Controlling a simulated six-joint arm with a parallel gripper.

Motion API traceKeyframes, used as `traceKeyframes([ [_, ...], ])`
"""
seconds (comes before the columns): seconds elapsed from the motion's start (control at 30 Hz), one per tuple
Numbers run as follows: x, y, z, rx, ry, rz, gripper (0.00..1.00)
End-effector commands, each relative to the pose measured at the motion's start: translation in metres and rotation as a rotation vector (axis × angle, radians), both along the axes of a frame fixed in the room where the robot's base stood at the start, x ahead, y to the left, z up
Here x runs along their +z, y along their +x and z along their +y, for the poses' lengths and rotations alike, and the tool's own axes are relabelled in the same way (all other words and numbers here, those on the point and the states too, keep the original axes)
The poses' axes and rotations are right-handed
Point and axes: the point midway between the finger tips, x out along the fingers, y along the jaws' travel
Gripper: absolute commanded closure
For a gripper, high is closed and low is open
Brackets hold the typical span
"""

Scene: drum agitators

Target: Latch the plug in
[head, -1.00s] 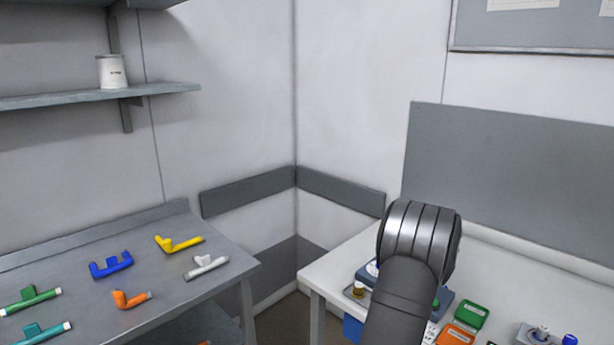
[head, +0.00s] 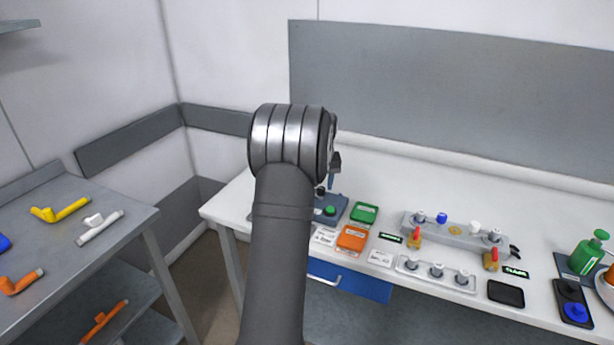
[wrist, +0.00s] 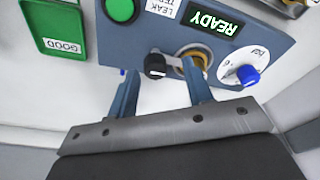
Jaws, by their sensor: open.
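The blue-grey leak tester (wrist: 125,42) fills the top of the wrist view, with a lit READY display (wrist: 215,22), a green button (wrist: 121,8) and a brass fitting (wrist: 196,58). A black knob or lever (wrist: 155,66) sits beside the fitting. A white dial with a blue knob (wrist: 247,75) is at the right. My gripper (wrist: 160,82) is open, its blue fingers pointing at the panel. The black knob shows between the fingertips; the right finger partly covers the fitting. I cannot tell which part is the plug. In the head view my arm partly hides the tester (head: 332,206).
A green tray marked GOOD (wrist: 58,28) lies beside the tester; an orange tray (head: 352,238) is near it. A grey fixture (head: 455,232) with several knobs stands right on the white table (head: 400,175). A grey table (head: 110,205) with coloured pipe pieces is left.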

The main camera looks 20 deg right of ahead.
Motion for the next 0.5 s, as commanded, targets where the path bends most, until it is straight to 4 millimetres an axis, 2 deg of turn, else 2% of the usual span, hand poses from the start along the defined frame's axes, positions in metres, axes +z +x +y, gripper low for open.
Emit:
traceKeyframes([
  [0.03,0.018,-0.004,0.003,-0.03,-0.014,-0.02,0.54],
  [0.3,0.11,-0.035,0.022,-0.254,-0.067,-0.144,0.54],
  [0.4,0.132,-0.045,0.028,-0.314,-0.077,-0.181,0.54],
  [0.5,0.143,-0.051,0.032,-0.352,-0.081,-0.203,0.54],
])
